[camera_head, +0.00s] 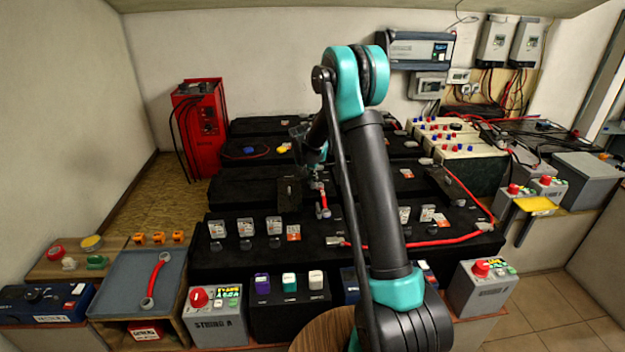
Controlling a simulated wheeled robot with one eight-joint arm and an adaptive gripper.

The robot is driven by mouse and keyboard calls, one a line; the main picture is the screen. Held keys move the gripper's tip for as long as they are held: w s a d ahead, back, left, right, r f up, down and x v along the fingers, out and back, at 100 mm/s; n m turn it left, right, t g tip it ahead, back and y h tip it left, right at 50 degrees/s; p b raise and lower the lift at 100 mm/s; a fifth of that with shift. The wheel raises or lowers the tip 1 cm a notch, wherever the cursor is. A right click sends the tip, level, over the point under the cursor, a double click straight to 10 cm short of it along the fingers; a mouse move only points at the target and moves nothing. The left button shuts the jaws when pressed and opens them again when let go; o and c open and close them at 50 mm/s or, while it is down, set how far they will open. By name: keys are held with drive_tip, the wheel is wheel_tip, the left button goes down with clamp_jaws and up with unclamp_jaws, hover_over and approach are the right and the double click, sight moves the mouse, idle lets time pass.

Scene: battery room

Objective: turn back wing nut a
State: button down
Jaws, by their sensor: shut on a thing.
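My arm reaches over the black battery rack (240,190) and bends down behind its own upper link. My gripper (318,182) points down at the middle of the rack, at the upper end of a short red link (324,204). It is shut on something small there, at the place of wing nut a. The nut itself is too small and too covered by the fingers to make out. A dark upright box (289,194) stands just left of the gripper.
A red cable (440,241) runs along the rack's front right. Grey-capped terminals (246,226) stand along the front step. A tray (118,290) with a red link (155,278) is at front left. A red charger unit (200,125) stands at back left. Grey boxes (585,178) are at right.

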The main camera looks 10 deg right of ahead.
drive_tip(key=m+h, duration=0.1)
drive_tip(key=m, duration=0.2)
drive_tip(key=m+g+h, duration=0.1)
drive_tip(key=m, duration=0.2)
drive_tip(key=shift+w+a+g, duration=0.2)
drive_tip(key=shift+g, duration=0.1)
drive_tip(key=m, duration=0.2)
drive_tip(key=m+g, duration=0.1)
drive_tip(key=m, duration=0.1)
drive_tip(key=m+g, duration=0.1)
drive_tip(key=m, duration=0.1)
drive_tip(key=shift+w+m, duration=0.25)
drive_tip(key=shift+m, duration=0.05)
drive_tip(key=c, duration=1.6)
unclamp_jaws()
drive_tip(key=v, duration=1.2)
drive_tip(key=shift+w+a, duration=0.25)
drive_tip(key=shift+a, duration=0.05)
drive_tip(key=shift+f, duration=0.1)
